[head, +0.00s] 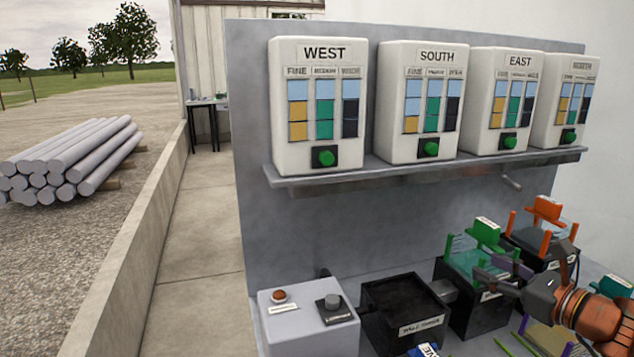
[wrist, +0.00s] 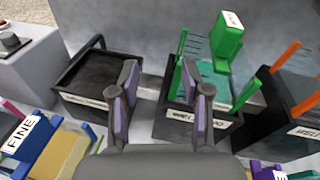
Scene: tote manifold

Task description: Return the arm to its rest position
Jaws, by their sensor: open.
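My orange arm comes in at the lower right of the head view. My gripper (head: 502,276) is open there, in front of the black totes. In the wrist view my gripper (wrist: 166,92) shows two spread fingers with purple-grey pads and nothing between them. The fingers hang over the gap between an empty-looking black tote (wrist: 88,98) and a black tote holding a green-handled piece (wrist: 228,45). I cannot tell whether a finger touches the second tote.
A shelf (head: 330,180) carries white panels labelled WEST (head: 318,90), SOUTH (head: 425,75), EAST (head: 510,65) and one more. A grey control box (head: 300,315) stands left of the black tote (head: 405,310). An orange-handled tote (head: 545,210) is at right.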

